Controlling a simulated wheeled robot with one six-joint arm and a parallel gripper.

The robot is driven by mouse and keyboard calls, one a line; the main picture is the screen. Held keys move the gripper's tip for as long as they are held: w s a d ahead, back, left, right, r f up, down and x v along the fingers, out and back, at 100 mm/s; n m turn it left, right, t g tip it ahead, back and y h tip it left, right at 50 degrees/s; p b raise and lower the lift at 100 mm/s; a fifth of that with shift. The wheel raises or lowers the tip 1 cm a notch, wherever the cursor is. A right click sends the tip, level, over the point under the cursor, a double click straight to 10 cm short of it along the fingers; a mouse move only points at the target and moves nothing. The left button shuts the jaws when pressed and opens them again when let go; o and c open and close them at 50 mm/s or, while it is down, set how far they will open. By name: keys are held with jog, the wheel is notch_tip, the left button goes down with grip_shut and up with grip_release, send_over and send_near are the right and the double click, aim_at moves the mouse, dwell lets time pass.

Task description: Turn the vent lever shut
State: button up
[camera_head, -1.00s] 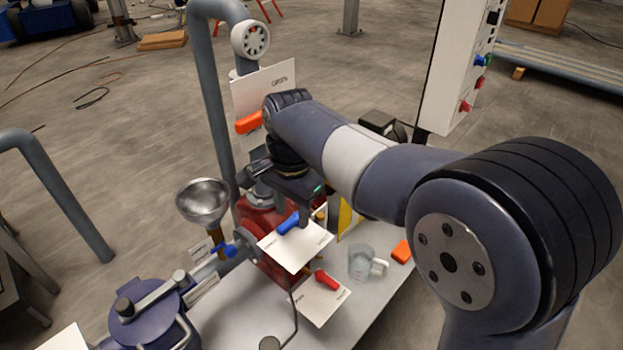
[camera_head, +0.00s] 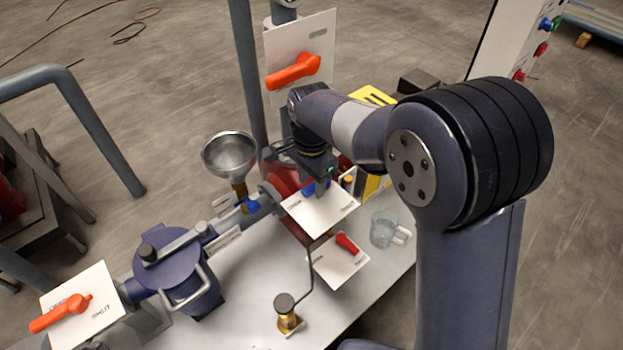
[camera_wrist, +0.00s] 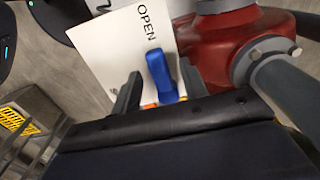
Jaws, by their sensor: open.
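A blue lever (camera_head: 308,189) sits on a white plate (camera_head: 320,218) in the middle of the head view. In the wrist view the lever (camera_wrist: 162,76) points along the plate, near the printed word OPEN (camera_wrist: 147,22). My gripper (camera_head: 314,181) is open over this lever. In the wrist view its fingers (camera_wrist: 160,80) stand on either side of the lever, with the lever between them. Whether they touch it I cannot tell. No label naming the vent is readable, and the lever's pivot end is partly hidden.
Other levers are near: red (camera_head: 347,243) on a lower plate, orange (camera_head: 295,71) on an upright plate, orange (camera_head: 61,313) at lower left, and a small blue one (camera_head: 249,206) below the funnel (camera_head: 230,155). A clear jug (camera_head: 384,230) stands right. A thin bent rod rises beside the plates.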

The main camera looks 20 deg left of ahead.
jog(key=shift+f, duration=0.3)
jog(key=shift+c, duration=0.5)
grip_shut()
jog(key=shift+w+d+n+b, duration=0.25)
jog(key=shift+d+n, duration=0.65)
jog(key=shift+n, duration=2.05)
jog(key=shift+w+d+n, duration=0.3)
jog(key=shift+d+n, duration=0.6)
jog(key=shift+n, duration=2.1)
jog(key=shift+w+d+n+b, duration=0.25)
jog(key=shift+d+n, duration=0.65)
jog(key=shift+n, duration=2.05)
jog(key=shift+w, duration=0.1)
